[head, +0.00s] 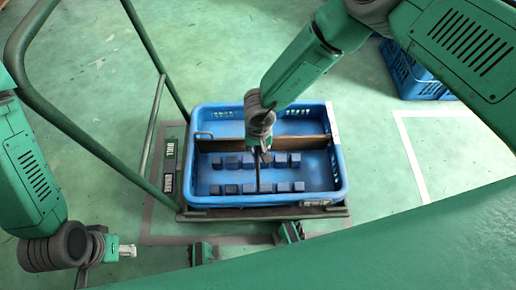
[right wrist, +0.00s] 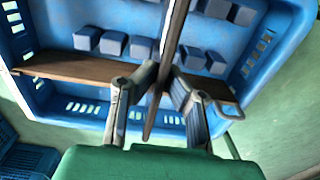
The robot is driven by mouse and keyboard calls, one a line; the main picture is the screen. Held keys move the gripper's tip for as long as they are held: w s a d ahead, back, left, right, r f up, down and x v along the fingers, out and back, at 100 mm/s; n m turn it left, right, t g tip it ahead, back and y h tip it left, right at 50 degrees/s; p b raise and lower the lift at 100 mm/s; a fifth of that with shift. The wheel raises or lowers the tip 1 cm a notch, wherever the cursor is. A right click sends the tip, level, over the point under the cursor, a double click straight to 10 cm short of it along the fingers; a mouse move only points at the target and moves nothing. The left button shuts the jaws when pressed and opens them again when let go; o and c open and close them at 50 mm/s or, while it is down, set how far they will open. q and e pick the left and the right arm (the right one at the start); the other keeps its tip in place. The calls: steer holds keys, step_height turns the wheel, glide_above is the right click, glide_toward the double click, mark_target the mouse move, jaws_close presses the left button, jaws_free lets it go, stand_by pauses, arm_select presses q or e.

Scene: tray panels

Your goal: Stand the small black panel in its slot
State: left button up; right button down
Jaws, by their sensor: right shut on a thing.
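The small black panel (head: 258,178) shows as a thin dark strip, seen edge-on, inside the blue crate (head: 196,170). My right gripper (head: 262,152) points down into the crate and is shut on the panel. In the right wrist view the panel (right wrist: 174,38) runs between the two fingers (right wrist: 166,80), nearly upright. Two rows of small blue blocks (head: 232,189) stand on the crate floor with gaps between them. The panel lines up with a gap near the middle; I cannot tell whether its lower edge is in it. My left gripper (head: 127,250) is outside the crate, far left, empty.
A brown wooden board (head: 215,146) crosses the crate behind the blocks. The crate sits on a cart with a green tubular handle (head: 90,135) at left. Another blue crate (head: 408,75) stands at back right.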

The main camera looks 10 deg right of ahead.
steer(key=shift+f+b, duration=0.3)
steer(key=shift+f, duration=0.15)
steer(key=shift+f+b, duration=0.7)
steer(key=shift+f, duration=0.15)
steer(key=shift+f+b, duration=1.4)
steer(key=shift+f, duration=0.2)
steer(key=shift+a, duration=0.1)
steer(key=shift+f+b, duration=0.15)
steer(key=shift+b, duration=0.15)
steer(key=shift+f+b, duration=0.9)
steer(key=shift+f, duration=1.05)
steer(key=c, duration=1.6)
jaws_free()
